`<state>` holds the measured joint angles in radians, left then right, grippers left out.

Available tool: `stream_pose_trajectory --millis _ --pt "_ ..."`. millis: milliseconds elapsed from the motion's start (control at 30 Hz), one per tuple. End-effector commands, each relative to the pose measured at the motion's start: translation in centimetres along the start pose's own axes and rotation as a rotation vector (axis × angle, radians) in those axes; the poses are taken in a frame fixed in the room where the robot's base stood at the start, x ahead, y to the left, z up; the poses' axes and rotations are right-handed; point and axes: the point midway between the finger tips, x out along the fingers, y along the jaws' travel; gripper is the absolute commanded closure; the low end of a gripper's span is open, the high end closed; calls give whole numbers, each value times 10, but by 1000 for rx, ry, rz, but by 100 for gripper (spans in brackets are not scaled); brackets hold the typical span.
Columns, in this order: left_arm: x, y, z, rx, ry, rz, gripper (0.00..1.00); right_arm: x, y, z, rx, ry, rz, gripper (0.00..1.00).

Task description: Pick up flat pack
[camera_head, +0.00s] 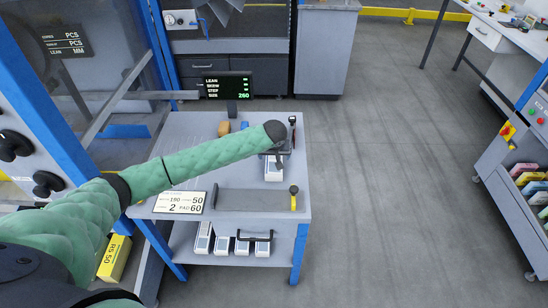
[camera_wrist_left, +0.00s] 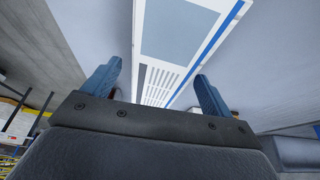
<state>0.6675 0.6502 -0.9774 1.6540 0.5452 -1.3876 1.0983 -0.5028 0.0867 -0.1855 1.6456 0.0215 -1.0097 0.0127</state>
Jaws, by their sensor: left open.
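A white flat pack (camera_head: 273,173) lies on the grey workbench top, partly hidden under my left wrist in the head view. In the left wrist view the pack (camera_wrist_left: 182,30) shows a grey panel, printed lines and a blue stripe along one edge. My left gripper (camera_head: 278,158) is over the pack in the head view, with its fingertips mostly hidden. In the wrist view the blue fingers of my left gripper (camera_wrist_left: 157,82) are spread, with the pack showing between and beyond them. I cannot tell whether they touch it. My right gripper is out of view.
Several white packs (camera_head: 262,248) sit on the lower shelf. A dark display (camera_head: 228,87) stands at the bench's back, and a white number sign (camera_head: 180,202) at the front left. A lever with a dark knob (camera_head: 294,190) is at the front right. The floor to the right is clear.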

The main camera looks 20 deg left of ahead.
Motion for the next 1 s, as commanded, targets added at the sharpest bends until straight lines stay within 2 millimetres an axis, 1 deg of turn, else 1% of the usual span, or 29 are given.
stream_pose_trajectory --millis 100,200,433,733,1000 --pt "11 0 0 1 -1 -1 15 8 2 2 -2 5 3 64" --pt "16 0 0 0 -1 -2 15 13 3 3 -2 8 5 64" --pt "18 0 1 1 0 -1 15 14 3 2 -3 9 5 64" --pt "17 0 1 1 -1 -1 73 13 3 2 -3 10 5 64" --pt "16 0 0 1 0 0 74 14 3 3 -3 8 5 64"
